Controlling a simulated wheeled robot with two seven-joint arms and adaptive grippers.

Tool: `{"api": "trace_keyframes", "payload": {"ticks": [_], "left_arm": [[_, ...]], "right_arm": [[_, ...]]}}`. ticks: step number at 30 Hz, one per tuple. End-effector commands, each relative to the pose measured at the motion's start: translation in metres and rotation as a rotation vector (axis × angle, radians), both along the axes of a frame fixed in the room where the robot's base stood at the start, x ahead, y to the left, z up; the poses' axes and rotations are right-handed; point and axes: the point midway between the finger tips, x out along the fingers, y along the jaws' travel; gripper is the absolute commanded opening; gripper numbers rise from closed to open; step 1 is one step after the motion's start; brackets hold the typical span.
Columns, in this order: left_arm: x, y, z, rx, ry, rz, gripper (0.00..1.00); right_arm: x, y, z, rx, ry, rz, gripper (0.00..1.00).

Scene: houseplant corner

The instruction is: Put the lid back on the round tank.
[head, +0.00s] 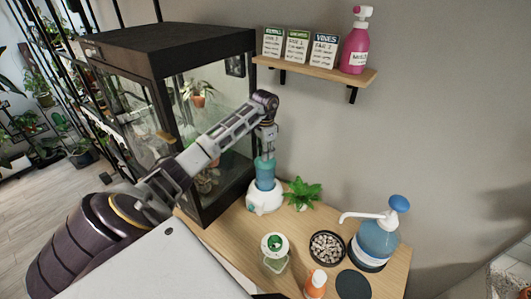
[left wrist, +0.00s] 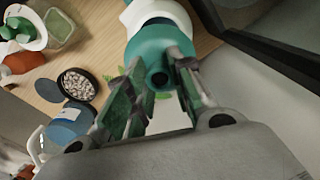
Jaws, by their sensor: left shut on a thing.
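A round blue-teal tank (head: 265,184) on a rounded white base (head: 265,200) stands at the table's back edge, beside the glass cabinet. My left gripper (head: 268,143) is directly above it, pointing down, and is shut on a teal lid (head: 264,165). In the left wrist view the teal lid (left wrist: 150,50), with a dark round opening at its end, is between the fingertips (left wrist: 160,65). The white base (left wrist: 160,12) shows beyond it. The lid is in line with the tank; I cannot tell whether they touch. My right gripper is not in view.
A tall dark-framed glass cabinet (head: 190,45) stands close on the left. A small green plant (head: 301,192) is right beside the tank. A pebble dish (head: 327,247), dark disc (head: 352,284), pump bottle (head: 377,242), small jar (head: 275,255) and orange bottle (head: 315,286) stand nearer.

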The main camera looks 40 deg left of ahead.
Motion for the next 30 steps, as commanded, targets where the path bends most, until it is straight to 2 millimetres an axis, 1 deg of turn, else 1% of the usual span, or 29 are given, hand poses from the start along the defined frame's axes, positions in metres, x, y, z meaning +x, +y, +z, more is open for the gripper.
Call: {"api": "trace_keyframes", "payload": {"ticks": [30], "left_arm": [[0.0001, -0.0001, -0.0027, 0.000, 0.000, 0.000, 0.03]], "right_arm": [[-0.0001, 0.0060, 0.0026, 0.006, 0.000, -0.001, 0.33]]}}
